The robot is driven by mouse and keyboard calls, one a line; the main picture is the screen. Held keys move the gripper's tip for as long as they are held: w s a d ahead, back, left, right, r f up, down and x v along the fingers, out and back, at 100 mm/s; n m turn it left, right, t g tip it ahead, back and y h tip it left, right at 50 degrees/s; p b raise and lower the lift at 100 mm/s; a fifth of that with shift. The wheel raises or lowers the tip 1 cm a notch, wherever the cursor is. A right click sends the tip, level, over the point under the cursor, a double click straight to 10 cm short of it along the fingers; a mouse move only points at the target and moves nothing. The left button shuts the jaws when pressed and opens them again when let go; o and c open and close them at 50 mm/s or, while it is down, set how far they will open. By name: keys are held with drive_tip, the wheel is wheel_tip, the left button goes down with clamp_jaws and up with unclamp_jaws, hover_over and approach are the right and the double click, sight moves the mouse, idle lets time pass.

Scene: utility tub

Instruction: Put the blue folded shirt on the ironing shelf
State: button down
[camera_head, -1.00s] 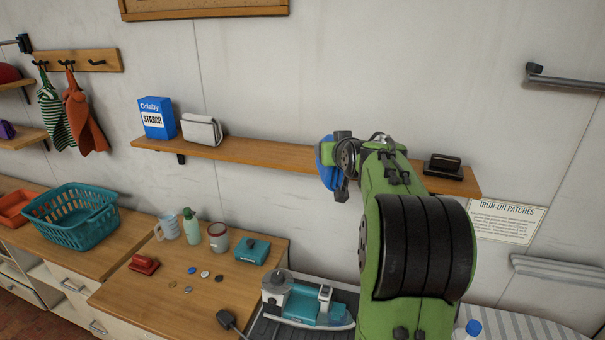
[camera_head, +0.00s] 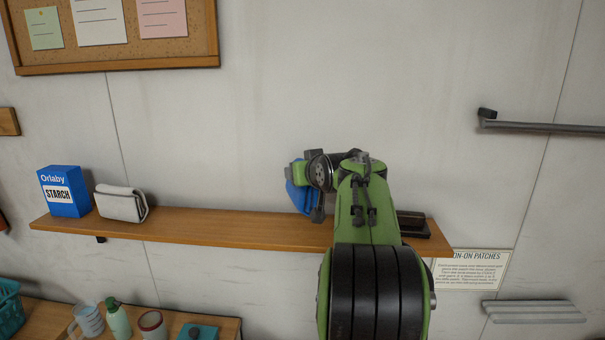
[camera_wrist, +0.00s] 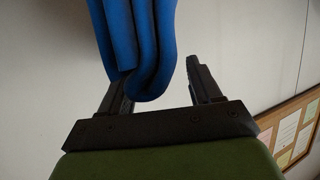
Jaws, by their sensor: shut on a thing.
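The blue folded shirt (camera_head: 299,198) shows at the left of my gripper (camera_head: 312,188) in the head view, partly hidden by it. In the wrist view the shirt (camera_wrist: 145,40) hangs in thick blue folds between the fingers, against the left finger. My gripper is shut on the shirt. The ironing shelf (camera_head: 220,224) is a long wooden board on the wall. In the head view the shirt overlaps the shelf's back edge and the wall above it; the gap between them cannot be told. My arm hides part of the shelf's right side.
The shelf between the white cloth and my gripper is bare. A corkboard (camera_head: 112,66) hangs above.

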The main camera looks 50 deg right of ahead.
drive_tip(key=shift+w+d+f, duration=0.1)
drive_tip(key=shift+w+d, duration=0.15)
drive_tip(key=shift+w, duration=0.25)
drive_tip(key=shift+w+f, duration=0.1)
drive_tip(key=shift+f, duration=0.15)
drive_tip(key=shift+s+a+f, duration=0.2)
drive_tip(key=shift+s+f, duration=0.2)
drive_tip(key=shift+f, duration=0.25)
drive_tip(key=shift+s+a+f, duration=0.15)
drive_tip(key=shift+s+f, duration=0.25)
drive_tip(key=shift+f, duration=0.2)
drive_tip(key=f, duration=0.1)
drive_tip(key=f+b, duration=0.1)
drive_tip(key=shift+w+d+f, duration=0.2)
drive_tip(key=shift+w+f, duration=0.1)
drive_tip(key=shift+w, duration=0.1)
drive_tip(key=shift+w+f+b, duration=0.1)
drive_tip(key=shift+f+b, duration=0.3)
drive_tip(key=shift+b, duration=0.05)
drive_tip(key=shift+f, duration=0.1)
drive_tip(key=shift+s+a, duration=0.1)
drive_tip(key=shift+s, duration=0.2)
drive_tip(key=shift+w, duration=0.15)
